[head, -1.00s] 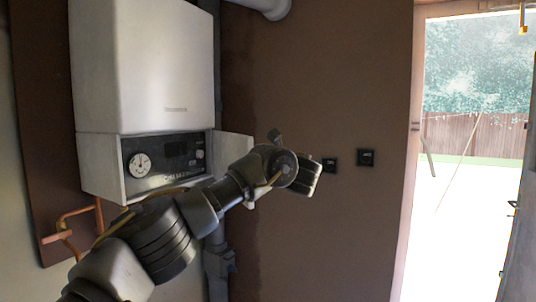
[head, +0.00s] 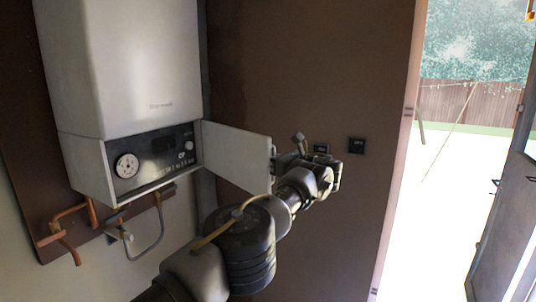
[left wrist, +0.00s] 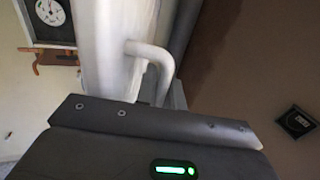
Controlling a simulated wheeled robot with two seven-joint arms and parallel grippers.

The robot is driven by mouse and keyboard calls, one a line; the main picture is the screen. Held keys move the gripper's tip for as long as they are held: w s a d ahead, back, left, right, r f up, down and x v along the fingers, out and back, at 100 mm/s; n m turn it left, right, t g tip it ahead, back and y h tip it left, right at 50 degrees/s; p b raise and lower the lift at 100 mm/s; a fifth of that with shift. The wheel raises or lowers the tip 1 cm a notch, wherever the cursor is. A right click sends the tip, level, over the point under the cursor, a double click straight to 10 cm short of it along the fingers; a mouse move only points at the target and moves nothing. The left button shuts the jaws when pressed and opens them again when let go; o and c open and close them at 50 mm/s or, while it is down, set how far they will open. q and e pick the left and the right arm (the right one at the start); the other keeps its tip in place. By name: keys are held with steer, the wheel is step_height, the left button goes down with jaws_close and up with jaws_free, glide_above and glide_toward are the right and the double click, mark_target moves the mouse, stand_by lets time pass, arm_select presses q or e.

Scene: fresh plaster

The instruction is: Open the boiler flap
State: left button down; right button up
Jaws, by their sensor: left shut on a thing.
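The white boiler (head: 125,70) hangs on the wall at the left in the head view. Its flap (head: 235,155) stands swung out to the right of the dark control panel (head: 155,158), which is uncovered. My left gripper (head: 280,162) is at the flap's free right edge, shut on its handle (head: 273,158). In the left wrist view the pale bar handle (left wrist: 150,52) runs down behind my dark gripper body, beside the flap (left wrist: 105,55). The fingertips are partly hidden in both views. My right gripper is not in view.
Copper pipes (head: 72,215) and a grey hose (head: 160,230) hang below the boiler. Dark switches (head: 357,146) sit on the brown wall just right of my gripper. An open doorway (head: 440,200) lies further right, with a dark door (head: 510,200) standing open.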

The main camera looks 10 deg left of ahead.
arm_select(q)
steer(key=shift+f, duration=0.2)
steer(key=c, duration=1.8)
jaws_free()
steer(key=shift+w+d, duration=0.1)
steer(key=shift+w, duration=0.05)
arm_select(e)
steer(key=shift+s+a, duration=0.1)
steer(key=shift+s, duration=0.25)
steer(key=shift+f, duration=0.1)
arm_select(q)
steer(key=b+v, duration=0.3)
steer(key=v, duration=0.7)
steer(key=shift+s+d, duration=0.3)
steer(key=shift+s, duration=0.05)
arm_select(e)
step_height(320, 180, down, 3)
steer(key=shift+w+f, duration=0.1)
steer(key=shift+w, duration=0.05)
